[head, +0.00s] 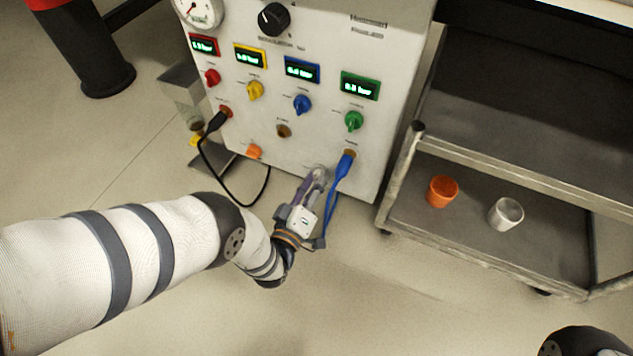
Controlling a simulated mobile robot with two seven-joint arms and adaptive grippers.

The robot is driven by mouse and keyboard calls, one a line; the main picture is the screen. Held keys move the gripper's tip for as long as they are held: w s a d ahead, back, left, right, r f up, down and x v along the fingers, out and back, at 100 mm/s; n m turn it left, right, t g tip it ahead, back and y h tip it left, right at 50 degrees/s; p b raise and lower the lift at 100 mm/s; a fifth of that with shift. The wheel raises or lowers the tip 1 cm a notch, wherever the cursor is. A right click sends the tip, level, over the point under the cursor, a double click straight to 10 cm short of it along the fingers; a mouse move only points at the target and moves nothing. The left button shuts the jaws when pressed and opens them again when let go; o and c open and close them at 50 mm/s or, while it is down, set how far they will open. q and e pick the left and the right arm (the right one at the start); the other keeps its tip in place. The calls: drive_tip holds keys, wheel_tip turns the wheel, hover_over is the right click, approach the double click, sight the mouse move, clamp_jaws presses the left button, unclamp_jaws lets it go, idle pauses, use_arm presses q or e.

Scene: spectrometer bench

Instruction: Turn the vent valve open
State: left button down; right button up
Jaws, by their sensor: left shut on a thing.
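The panel (320,50) is a pale upright instrument face with knobs, displays and ports. My left gripper (317,178) reaches up to the lower edge of the panel, left of the blue cable plug. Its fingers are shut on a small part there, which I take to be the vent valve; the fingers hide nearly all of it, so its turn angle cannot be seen. An orange knob (254,151) sits on the panel to the left, apart from the gripper. My right gripper is out of view; only a dark part of my right arm shows at the bottom right.
A blue cable (341,176) hangs close beside my left gripper. A black cable (206,140) loops down at the left. Red, yellow, blue and green knobs line the panel above. A metal cart (480,235) with an orange cup (442,191) and a silver cup (506,213) stands right.

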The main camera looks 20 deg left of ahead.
use_arm(q)
drive_tip(key=shift+a, duration=0.1)
idle(0.4)
drive_tip(key=c, duration=1.2)
unclamp_jaws()
drive_tip(key=shift+c, duration=0.2)
drive_tip(key=s, duration=1.2)
drive_tip(key=shift+a, duration=0.2)
